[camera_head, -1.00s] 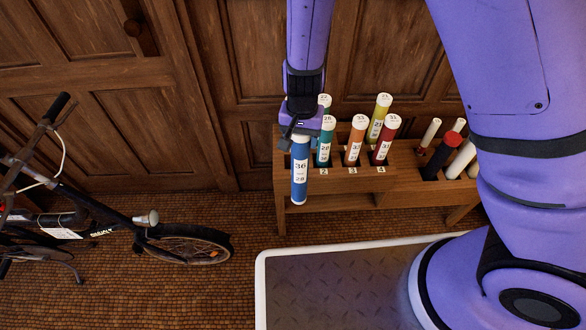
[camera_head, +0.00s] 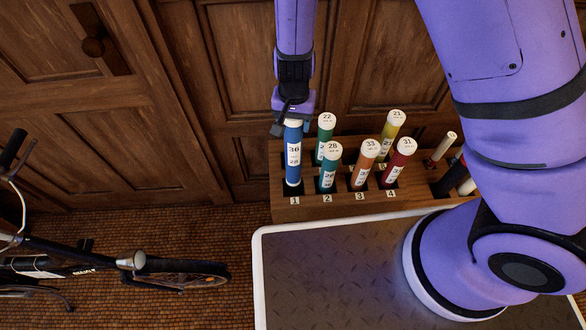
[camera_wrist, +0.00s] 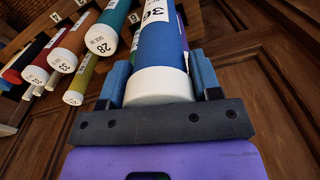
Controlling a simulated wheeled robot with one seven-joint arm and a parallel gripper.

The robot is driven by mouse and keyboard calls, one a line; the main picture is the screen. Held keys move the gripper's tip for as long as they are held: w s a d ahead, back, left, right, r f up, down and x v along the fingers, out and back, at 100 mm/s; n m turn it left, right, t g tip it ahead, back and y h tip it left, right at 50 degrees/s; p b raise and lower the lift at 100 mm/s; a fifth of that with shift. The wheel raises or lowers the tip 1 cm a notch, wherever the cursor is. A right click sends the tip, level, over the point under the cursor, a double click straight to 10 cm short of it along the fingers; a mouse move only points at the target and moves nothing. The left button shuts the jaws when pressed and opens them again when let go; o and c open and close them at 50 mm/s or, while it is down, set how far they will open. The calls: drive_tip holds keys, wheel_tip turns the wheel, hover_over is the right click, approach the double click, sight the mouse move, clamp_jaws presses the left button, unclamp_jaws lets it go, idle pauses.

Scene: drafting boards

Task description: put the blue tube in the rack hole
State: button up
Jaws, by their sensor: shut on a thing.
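The blue tube (camera_head: 293,158) has a white label marked 36 and stands nearly upright at hole 1 of the wooden rack (camera_head: 310,207), at the rack's left end. Its lower end meets the dark hole beside the number 1; how deep it sits I cannot tell. My gripper (camera_head: 290,118) is shut on the tube's top end. In the wrist view the blue tube (camera_wrist: 163,50) and its white cap lie between the two fingers (camera_wrist: 160,92), and its far end is out of frame.
A bicycle (camera_head: 150,268) is at left.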

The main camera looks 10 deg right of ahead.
sight(294, 156)
wheel_tip(294, 156, down, 15)
drive_tip(key=shift+f, duration=0.2)
idle(0.4)
drive_tip(key=shift+f, duration=0.15)
drive_tip(key=o, duration=1.3)
wheel_tip(294, 156, up, 12)
drive_tip(key=shift+r, duration=0.2)
